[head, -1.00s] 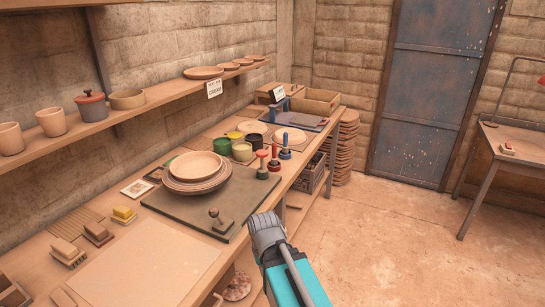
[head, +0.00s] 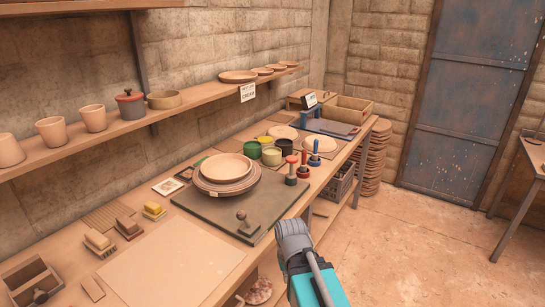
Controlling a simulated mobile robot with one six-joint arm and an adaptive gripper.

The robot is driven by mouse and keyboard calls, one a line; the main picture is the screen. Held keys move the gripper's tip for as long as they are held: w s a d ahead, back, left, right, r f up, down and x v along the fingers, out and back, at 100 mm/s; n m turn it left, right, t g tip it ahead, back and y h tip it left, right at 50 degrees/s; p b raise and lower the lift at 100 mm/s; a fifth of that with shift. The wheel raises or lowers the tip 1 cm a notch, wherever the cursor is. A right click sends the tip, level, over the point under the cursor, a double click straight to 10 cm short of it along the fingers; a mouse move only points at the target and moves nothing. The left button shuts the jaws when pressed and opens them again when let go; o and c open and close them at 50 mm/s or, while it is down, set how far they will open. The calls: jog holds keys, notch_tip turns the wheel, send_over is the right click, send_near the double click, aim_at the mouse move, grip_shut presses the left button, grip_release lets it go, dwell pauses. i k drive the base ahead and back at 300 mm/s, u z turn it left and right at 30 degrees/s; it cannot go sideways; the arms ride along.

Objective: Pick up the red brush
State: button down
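Several upright tools with coloured handles stand together at the right edge of the workbench (head: 140,205), beside the pots. One has a red knob on a dark green base (head: 291,170), one is red with a dark foot (head: 304,166), and one has a blue handle (head: 314,153). The red ones look brush-like or stamp-like; I cannot tell for sure which is the red brush. My teal and grey arm rises from the bottom middle, in front of the bench edge. Its gripper fingers do not show. Nothing is seen touching the tools.
Stacked plates (head: 226,177) stand on a dark green board (head: 225,212) left of the tools. Green and black pots (head: 271,157) stand behind the tools. A wall shelf (head: 130,135) holds cups and bowls. A crate (head: 340,186) sits under the bench.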

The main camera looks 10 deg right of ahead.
aim_at(303, 166)
jog(key=z, duration=0.25)
jog(key=i, duration=0.95)
jog(key=z, duration=0.5)
